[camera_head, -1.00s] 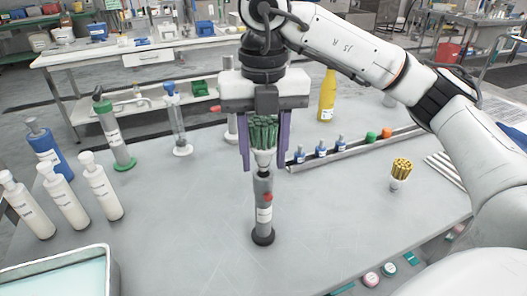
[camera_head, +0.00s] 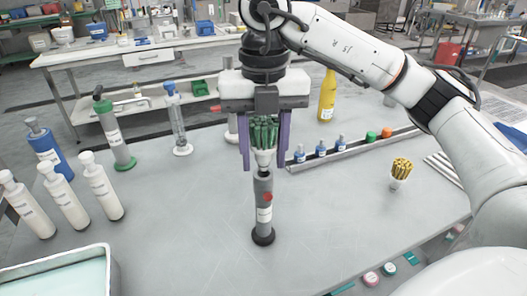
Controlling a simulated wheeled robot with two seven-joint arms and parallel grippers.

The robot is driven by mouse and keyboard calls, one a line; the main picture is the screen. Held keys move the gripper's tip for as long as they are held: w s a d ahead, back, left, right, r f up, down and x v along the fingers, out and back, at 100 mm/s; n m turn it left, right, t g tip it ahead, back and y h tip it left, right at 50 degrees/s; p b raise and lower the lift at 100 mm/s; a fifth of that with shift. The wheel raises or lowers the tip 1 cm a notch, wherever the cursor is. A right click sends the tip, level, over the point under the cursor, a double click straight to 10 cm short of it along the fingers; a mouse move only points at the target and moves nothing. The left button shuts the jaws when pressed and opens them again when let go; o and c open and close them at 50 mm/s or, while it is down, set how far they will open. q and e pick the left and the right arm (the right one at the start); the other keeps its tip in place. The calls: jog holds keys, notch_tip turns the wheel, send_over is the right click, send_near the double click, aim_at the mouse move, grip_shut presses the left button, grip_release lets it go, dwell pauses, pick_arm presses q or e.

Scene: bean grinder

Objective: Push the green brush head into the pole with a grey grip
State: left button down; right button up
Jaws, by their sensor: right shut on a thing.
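My right gripper (camera_head: 264,148) points down in the middle of the head view, its purple fingers shut on the green brush head (camera_head: 265,132). The brush head has green bristles above a white base. It is upright, right over the pole with a grey grip (camera_head: 263,205). The pole stands upright on a black foot, with a red button and a white label on its side. The white base meets the pole's top; I cannot tell how deep it sits in it. My left gripper is not in view.
A yellow brush head (camera_head: 400,172) stands at the right. A rail with small blue bottles (camera_head: 320,149) lies behind it, and a yellow bottle (camera_head: 327,95) stands at the back. White bottles (camera_head: 67,205) and a tray (camera_head: 62,275) are at the left. The table around the pole is clear.

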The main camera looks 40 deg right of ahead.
aim_at(263, 121)
jog(key=shift+f+b, duration=1.4)
jog(key=shift+f, duration=0.4)
jog(key=o, duration=1.1)
jog(key=shift+r, duration=0.45)
notch_tip(263, 121, up, 9)
jog(key=p, duration=0.3)
jog(key=shift+f, duration=0.1)
jog(key=shift+r, duration=0.4)
